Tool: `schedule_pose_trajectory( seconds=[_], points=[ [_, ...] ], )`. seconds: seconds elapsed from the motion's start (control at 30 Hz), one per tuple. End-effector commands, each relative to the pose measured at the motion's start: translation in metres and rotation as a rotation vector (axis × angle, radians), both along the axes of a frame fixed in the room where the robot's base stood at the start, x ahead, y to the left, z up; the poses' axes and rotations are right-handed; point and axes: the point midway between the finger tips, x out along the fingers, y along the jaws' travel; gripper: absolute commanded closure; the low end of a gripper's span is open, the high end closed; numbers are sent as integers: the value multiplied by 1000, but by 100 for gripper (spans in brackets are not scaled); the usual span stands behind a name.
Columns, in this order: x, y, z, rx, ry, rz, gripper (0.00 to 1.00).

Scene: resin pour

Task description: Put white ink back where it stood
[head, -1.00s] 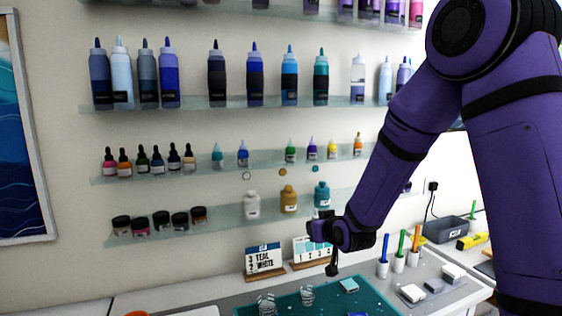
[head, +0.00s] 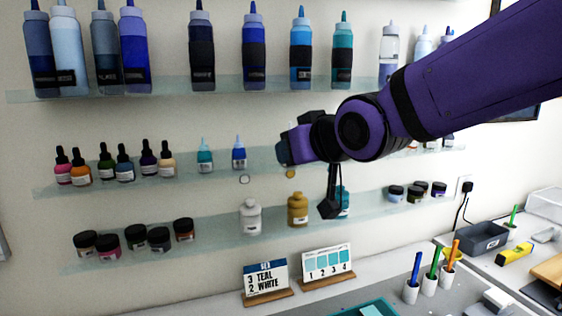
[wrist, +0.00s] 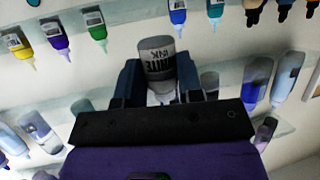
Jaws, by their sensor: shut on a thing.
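My gripper (head: 287,148) is in front of the wall at middle-shelf height. In the wrist view my gripper (wrist: 159,82) is shut on the white ink (wrist: 157,58), a pale bottle whose label reads upside down in that picture. In the head view my gripper and arm hide most or all of it. The middle shelf (head: 180,182) holds a teal bottle (head: 205,156) and a blue bottle (head: 239,153) left of my gripper. The wrist view shows a gap between the blue bottle (wrist: 178,14) and a green bottle (wrist: 95,27). Whether the ink touches the shelf cannot be told.
Dropper bottles (head: 107,162) stand left on the middle shelf. Above is a shelf of tall bottles (head: 254,52). Below, a white bottle (head: 250,217), a gold bottle (head: 297,209) and jars (head: 135,238) stand on the lower shelf. A sign reading 3 teal, 2 white (head: 266,281) stands on the counter.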

Motion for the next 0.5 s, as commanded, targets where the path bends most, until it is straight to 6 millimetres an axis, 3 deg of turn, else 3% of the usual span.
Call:
schedule_pose_trajectory(
  seconds=[0.17,0.5],
  points=[
    [2,6,4,0,2,9,88],
    [70,19,-3,1,3,9,88]
  ],
)
